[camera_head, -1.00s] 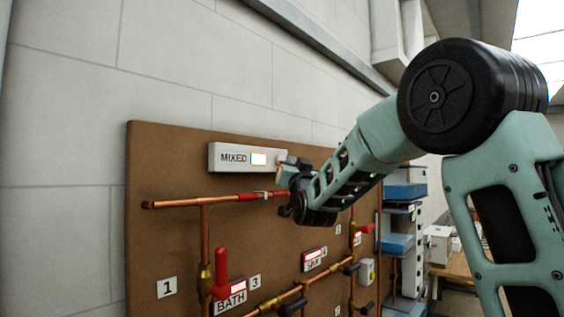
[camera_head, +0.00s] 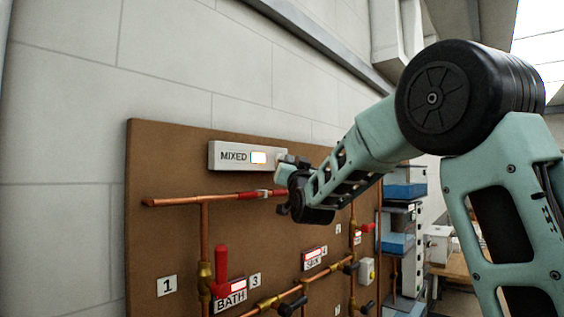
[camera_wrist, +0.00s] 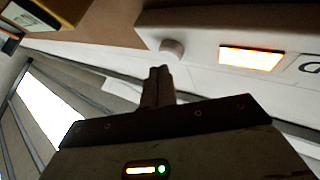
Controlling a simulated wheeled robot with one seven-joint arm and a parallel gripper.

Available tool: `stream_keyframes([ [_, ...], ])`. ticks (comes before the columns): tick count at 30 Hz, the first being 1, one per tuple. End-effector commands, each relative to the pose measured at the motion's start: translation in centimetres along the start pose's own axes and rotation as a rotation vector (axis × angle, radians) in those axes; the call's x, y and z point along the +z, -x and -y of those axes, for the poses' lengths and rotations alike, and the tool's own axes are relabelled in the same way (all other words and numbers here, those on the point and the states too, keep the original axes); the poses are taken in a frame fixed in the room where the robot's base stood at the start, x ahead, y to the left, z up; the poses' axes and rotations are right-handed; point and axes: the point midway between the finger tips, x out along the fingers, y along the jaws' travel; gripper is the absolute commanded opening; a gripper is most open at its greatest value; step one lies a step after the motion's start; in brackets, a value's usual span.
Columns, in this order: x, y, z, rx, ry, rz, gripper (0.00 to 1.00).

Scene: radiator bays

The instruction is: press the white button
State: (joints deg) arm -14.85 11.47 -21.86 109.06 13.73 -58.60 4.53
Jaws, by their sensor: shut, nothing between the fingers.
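The grey MIXED box (camera_head: 230,156) with a lit display is mounted at the top of the brown board. In the wrist view a round whitish button (camera_wrist: 172,48) sticks out from the box beside its glowing display (camera_wrist: 252,58). My gripper (camera_wrist: 159,70) is shut and empty, with its fingertips close to the button; I cannot tell whether they touch it. In the head view my gripper (camera_head: 284,164) is at the right end of the box and partly hides that end.
Copper pipes (camera_head: 205,235) run across the board below the box. A red-handled valve (camera_head: 221,265) stands at the lower left near the BATH label (camera_head: 231,297). Shelves with blue bins (camera_head: 404,191) stand beyond.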

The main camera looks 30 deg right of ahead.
Motion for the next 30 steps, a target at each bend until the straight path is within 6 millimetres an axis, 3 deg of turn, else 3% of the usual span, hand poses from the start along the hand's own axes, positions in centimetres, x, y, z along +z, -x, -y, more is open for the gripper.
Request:
stream_keyframes([
  [30,0.52,-0.69,0.48,0.0,0.001,-0.001,0.0],
])
